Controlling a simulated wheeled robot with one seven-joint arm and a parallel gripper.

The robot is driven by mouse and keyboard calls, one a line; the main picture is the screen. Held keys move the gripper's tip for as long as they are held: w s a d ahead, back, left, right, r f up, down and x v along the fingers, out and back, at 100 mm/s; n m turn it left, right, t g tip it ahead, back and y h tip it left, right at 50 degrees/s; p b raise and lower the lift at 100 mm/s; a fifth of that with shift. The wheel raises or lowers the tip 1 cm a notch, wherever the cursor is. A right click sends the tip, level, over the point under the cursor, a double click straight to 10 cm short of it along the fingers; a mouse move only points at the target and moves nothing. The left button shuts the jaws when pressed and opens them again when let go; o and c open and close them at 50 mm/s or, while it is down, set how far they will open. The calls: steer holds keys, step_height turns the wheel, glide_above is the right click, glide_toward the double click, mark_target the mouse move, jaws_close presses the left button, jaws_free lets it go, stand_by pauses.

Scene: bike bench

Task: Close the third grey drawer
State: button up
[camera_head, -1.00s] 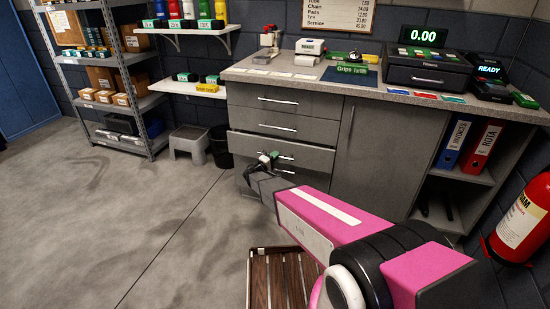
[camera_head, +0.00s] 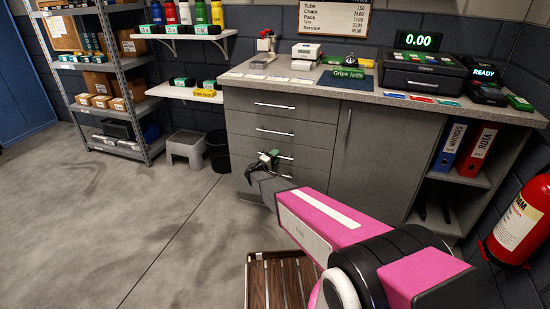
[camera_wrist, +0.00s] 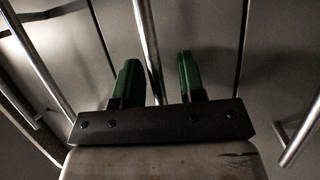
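The grey drawer unit has a column of drawers with silver bar handles. The third drawer from the top (camera_head: 308,160) looks flush or nearly flush with the fronts above it. My arm and gripper hide part of its front and the drawer below. My gripper (camera_head: 269,157) is at the third drawer's handle. In the wrist view, the two green fingers of my gripper (camera_wrist: 157,78) stand apart. A silver handle bar (camera_wrist: 147,40) shows between them, with no clear contact.
A grey step stool (camera_head: 186,147) and a black bin (camera_head: 219,150) are left of the drawers. A cupboard door (camera_head: 385,155) is to the right. The floor at left is clear.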

steer(key=v, duration=1.1)
steer(key=shift+d, duration=0.1)
steer(key=s+d+r+m+g+y, duration=0.3)
steer(key=s+d+m+g, duration=0.2)
steer(key=s+d+g, duration=0.8)
steer(key=s+d+r+m+y, duration=0.1)
steer(key=s+d+r+y, duration=0.1)
steer(key=s+y, duration=0.3)
steer(key=s+d+r+m+y, duration=0.2)
steer(key=s+y, duration=0.4)
steer(key=s, duration=0.8)
steer(key=shift+s+d+r+g, duration=0.2)
steer(key=shift+d+r+g, duration=0.15)
steer(key=shift+r, duration=0.35)
